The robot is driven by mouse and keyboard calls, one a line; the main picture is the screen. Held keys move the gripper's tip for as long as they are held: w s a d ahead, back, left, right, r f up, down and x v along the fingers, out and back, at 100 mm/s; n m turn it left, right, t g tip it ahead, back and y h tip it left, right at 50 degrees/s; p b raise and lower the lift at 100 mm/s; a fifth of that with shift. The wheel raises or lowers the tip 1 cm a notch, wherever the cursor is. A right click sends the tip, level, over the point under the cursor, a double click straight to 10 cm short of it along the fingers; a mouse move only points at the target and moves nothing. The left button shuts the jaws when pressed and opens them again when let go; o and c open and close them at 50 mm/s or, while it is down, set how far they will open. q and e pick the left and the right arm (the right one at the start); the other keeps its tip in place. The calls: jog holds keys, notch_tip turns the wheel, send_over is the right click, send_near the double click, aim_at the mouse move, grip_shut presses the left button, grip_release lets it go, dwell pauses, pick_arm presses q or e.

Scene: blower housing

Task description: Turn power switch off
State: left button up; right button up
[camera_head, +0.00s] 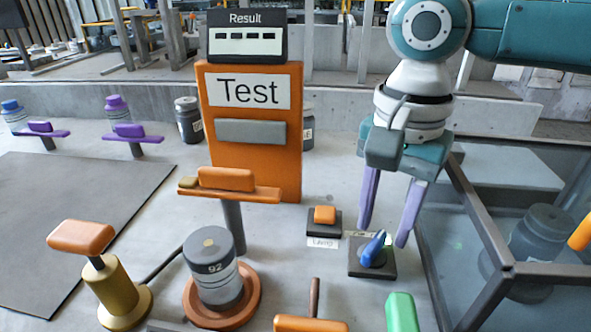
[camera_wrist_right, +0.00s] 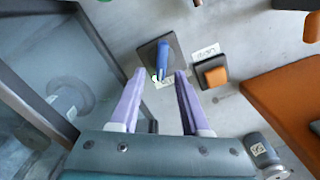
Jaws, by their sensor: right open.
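The power switch (camera_head: 372,256) is a blue lever on a dark square base at the lower right of the head view, tilted up to the right. It also shows in the right wrist view (camera_wrist_right: 162,57), ahead of the fingertips. A small label lies beside its base, partly hidden. My right gripper (camera_head: 383,232) hangs over the switch with its purple fingers pointing down and apart. In the right wrist view the open fingers (camera_wrist_right: 160,75) frame the lever, with nothing between them that I can see held. I cannot tell whether a finger touches the lever. My left gripper is not in view.
An orange button (camera_head: 325,214) on a dark base sits left of the switch. The orange test panel (camera_head: 295,130) with a result display (camera_head: 246,47) stands behind. A framed glass box (camera_head: 470,240) stands close on the right. A green block (camera_head: 402,312) is in front.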

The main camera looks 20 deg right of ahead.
jog(key=shift+f, duration=0.75)
grip_shut()
